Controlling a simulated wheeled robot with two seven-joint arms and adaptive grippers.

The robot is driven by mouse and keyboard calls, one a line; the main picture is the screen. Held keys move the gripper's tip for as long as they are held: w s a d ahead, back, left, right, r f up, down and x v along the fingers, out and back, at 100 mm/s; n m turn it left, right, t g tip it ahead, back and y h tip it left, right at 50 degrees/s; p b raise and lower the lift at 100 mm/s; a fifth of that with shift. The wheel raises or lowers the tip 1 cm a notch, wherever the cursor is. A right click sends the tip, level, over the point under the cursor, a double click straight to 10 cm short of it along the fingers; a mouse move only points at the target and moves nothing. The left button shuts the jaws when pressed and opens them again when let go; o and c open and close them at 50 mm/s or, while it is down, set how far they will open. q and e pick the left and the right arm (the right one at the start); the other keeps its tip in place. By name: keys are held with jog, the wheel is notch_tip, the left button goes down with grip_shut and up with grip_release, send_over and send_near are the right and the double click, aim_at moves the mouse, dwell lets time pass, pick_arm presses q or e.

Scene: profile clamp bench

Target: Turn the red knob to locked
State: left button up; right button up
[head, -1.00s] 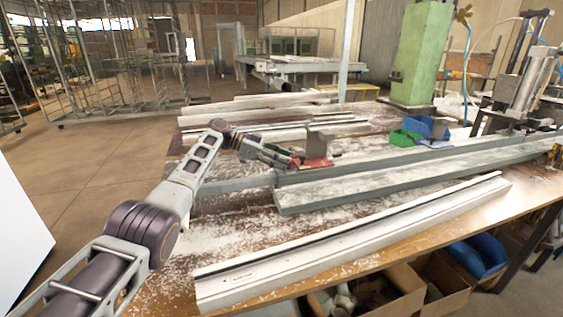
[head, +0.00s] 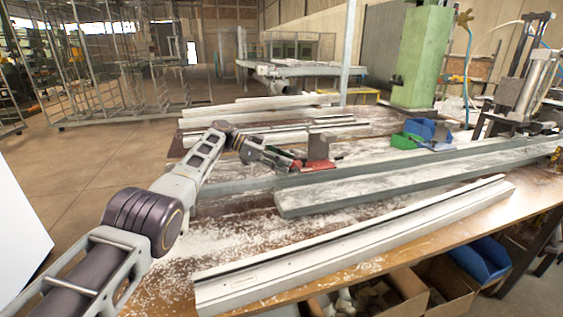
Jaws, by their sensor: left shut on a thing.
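The red knob (head: 318,165) sits on the clamp by the grey rail, near the middle of the bench. A grey upright plate (head: 320,147) stands right behind it. My left gripper (head: 294,163) reaches in from the left and is shut on the red knob; its fingertips are small and partly hidden here. The knob's exact angle is too small to read. My right gripper is out of view.
A long white profile (head: 350,243) lies along the bench's front edge. Grey rails (head: 400,178) run across the middle. Green (head: 405,140) and blue bins stand behind, before a green column (head: 422,60). White shavings cover the bench.

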pick_arm(q)
jog(key=o, duration=0.8)
jog(key=shift+d+r, duration=0.15)
jog(key=shift+d, duration=0.25)
jog(key=shift+c, duration=0.2)
jog(key=shift+o, duration=1.2)
jog(key=shift+d, duration=0.25)
jog(key=shift+a, duration=0.3)
jog(key=shift+f, duration=0.2)
jog(key=shift+w+a+p, duration=0.25)
jog(key=shift+a+p, duration=0.05)
jog(key=shift+p, duration=0.05)
jog(key=shift+w+n+t+p, duration=0.1)
jog(key=shift+n+t+p, duration=0.3)
jog(key=shift+n+t, duration=0.15)
jog(key=shift+s+d+n+t+p, duration=0.15)
jog(key=shift+s+n+t+p, duration=0.35)
jog(key=shift+t+p, duration=0.35)
jog(key=shift+s+n+t+p, duration=0.1)
jog(key=shift+n+t+p, duration=0.4)
jog(key=shift+n+p, duration=0.1)
